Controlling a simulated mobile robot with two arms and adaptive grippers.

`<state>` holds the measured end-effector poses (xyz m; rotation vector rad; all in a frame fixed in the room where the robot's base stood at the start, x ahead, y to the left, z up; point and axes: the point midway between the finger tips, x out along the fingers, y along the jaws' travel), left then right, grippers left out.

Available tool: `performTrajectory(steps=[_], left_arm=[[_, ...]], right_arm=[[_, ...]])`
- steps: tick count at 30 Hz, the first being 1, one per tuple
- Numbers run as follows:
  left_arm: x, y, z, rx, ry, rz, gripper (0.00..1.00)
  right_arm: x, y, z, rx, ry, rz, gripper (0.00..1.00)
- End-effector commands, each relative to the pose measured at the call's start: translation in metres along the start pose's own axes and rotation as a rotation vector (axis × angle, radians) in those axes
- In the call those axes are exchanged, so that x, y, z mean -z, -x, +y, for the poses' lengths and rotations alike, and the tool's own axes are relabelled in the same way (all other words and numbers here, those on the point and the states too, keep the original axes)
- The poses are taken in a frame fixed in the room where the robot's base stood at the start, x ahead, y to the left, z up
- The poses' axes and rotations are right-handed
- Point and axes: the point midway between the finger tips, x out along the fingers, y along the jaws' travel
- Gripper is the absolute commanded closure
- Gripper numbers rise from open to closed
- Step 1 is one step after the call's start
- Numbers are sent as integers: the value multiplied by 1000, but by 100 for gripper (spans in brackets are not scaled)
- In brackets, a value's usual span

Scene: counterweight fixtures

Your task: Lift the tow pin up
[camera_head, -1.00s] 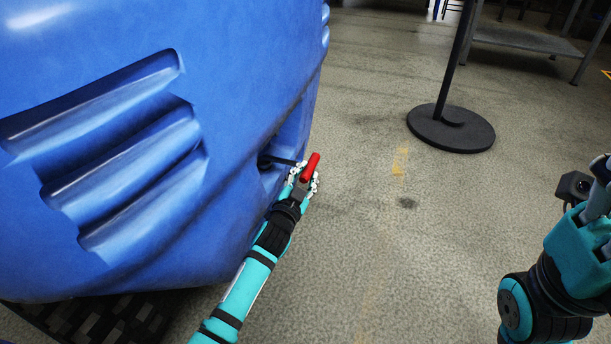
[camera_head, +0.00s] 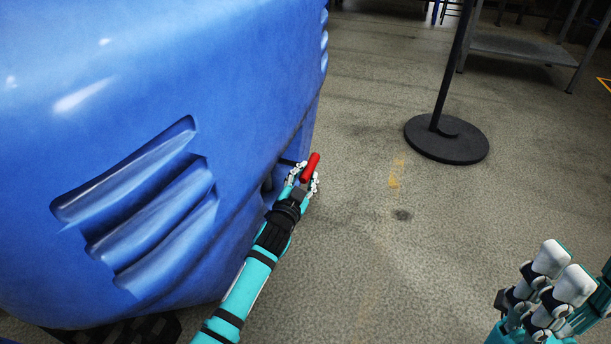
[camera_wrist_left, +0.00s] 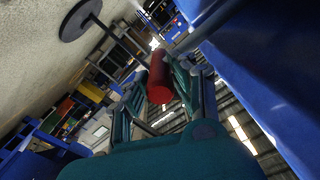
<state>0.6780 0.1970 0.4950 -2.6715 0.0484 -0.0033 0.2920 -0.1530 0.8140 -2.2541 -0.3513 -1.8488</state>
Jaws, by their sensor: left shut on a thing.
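The tow pin shows as a red cylindrical handle (camera_head: 311,168) with a dark part reaching left toward the recess in the blue counterweight (camera_head: 240,120). My left gripper (camera_head: 303,181) is shut on the red handle, beside the counterweight's right edge. The handle (camera_wrist_left: 160,78) also shows between the fingers of my left gripper (camera_wrist_left: 158,90) in the left wrist view. The pin's inner end at the recess is hard to make out. My right gripper (camera_head: 545,290) is at the lower right, away from the pin, and holds nothing that I can see.
A black post on a round base (camera_head: 446,139) stands on the floor to the right. A grey metal table (camera_head: 520,47) is at the back right. The concrete floor (camera_head: 365,230) between the counterweight and my right arm is clear.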

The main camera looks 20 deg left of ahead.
Motion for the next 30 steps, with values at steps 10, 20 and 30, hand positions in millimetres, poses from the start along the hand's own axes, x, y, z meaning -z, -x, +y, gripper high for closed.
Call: performTrajectory(steps=[10,20,30], left_arm=[[5,-1,-4,6,0,11,52],[2,9,-2,3,-1,5,52],[1,78,-2,3,0,4,52]], right_arm=[[0,0,0,0,0,0,60],[0,-1,0,0,0,1,60],[0,-1,0,0,0,1,60]])
